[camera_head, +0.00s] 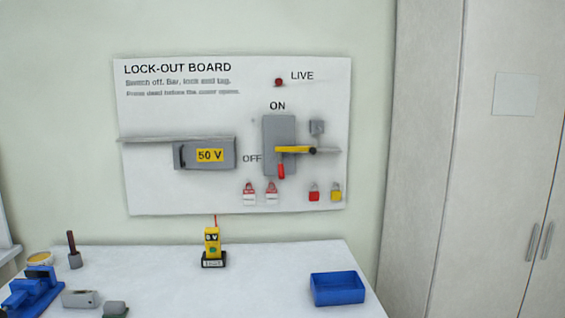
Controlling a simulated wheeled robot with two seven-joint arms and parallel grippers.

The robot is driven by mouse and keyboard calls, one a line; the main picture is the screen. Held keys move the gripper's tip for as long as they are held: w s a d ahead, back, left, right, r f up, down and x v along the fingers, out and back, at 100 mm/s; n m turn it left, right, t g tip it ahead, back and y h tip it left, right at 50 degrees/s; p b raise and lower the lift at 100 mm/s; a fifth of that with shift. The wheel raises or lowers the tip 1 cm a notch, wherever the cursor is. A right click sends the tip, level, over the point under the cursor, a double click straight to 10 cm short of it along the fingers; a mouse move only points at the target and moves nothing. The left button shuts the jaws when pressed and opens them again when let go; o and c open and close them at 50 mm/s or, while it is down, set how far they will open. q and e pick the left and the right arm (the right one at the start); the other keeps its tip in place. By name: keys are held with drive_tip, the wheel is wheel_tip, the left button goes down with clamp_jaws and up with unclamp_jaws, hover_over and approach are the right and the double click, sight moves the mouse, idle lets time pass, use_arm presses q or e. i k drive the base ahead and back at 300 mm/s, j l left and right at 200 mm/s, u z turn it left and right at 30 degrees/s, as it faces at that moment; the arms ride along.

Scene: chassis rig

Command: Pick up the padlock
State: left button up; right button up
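A red padlock (314,193) hangs at the lower right of the white lock-out board (180,120). A yellow padlock (336,193) hangs just to its right. The grey switch box (271,131) is above and left of them, with a red handle (281,171) pointing down. A yellow bar (293,150) lies across the switch box. Neither of my grippers shows in the head view.
Two red-and-white tags (260,194) hang left of the padlocks. A white table (270,285) below holds a yellow tester (212,244), a blue tray (337,288) and a blue vise (30,290). A tall cabinet (430,150) stands at right. The table's middle is clear.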

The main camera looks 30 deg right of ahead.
sight(313, 195)
drive_tip(key=z, duration=1.05)
